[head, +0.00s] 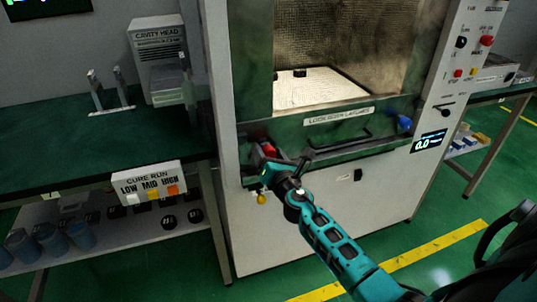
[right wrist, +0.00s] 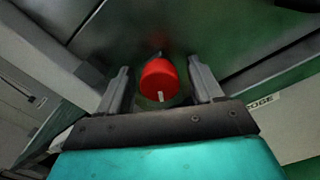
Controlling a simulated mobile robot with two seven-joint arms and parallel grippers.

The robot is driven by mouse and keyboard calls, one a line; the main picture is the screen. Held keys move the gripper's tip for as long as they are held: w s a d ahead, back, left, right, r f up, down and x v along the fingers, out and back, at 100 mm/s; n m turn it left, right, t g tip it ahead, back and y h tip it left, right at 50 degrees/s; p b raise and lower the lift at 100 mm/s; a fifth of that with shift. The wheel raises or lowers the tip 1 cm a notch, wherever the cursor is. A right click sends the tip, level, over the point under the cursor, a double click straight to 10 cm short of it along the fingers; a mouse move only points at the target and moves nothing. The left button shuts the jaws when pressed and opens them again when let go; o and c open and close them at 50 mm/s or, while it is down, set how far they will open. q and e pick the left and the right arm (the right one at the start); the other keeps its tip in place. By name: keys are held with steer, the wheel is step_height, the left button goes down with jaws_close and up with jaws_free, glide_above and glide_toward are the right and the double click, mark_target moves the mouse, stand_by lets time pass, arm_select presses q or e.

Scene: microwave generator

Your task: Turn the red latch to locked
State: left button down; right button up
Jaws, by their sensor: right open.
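The red latch (head: 269,149) sits at the left end of the dark panel below the oven's window. In the right wrist view the red latch (right wrist: 159,79) is a round knob with a short white mark near its lower edge. My right gripper (head: 266,158) is at the latch, and its fingers (right wrist: 160,88) stand open, one on each side of the knob, with a visible gap on both sides. In the head view my gripper partly hides the latch. My left gripper is not in view.
A blue latch (head: 404,122) sits at the panel's right end, with a dark handle (head: 338,138) between. A yellow knob (head: 261,198) hangs below my gripper. A green bench (head: 60,150) stands left, and a control panel (head: 466,50) is at right.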

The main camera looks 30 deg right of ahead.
steer(key=shift+w, duration=0.1)
steer(key=shift+c, duration=0.5)
steer(key=c, duration=0.9)
